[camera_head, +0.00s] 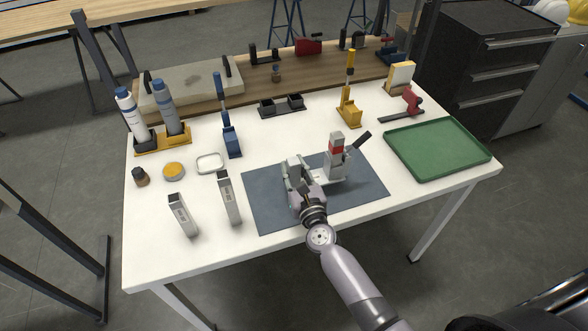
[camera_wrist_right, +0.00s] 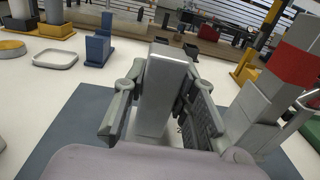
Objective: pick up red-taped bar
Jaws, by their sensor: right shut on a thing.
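The red-taped bar (camera_head: 337,143) stands upright in a grey fixture (camera_head: 330,172) with a black handle, on the blue-grey mat (camera_head: 262,207). In the right wrist view the red-taped bar (camera_wrist_right: 292,66) is at the right edge, beside and apart from the fingers. My right gripper (camera_head: 297,170) is over the mat, left of the fixture. Its fingers are shut on a plain grey bar (camera_wrist_right: 162,92), upright between them; no red tape shows on its visible faces. The grey bar's lower end is hidden. My left gripper is not in view.
Two upright pale bars (camera_head: 181,215) (camera_head: 229,198) stand left of the mat. A green tray (camera_head: 437,150) lies to the right. A blue clamp (camera_head: 231,140), yellow clamp (camera_head: 348,108) and black holder (camera_head: 281,106) stand behind. White table is bare at front left.

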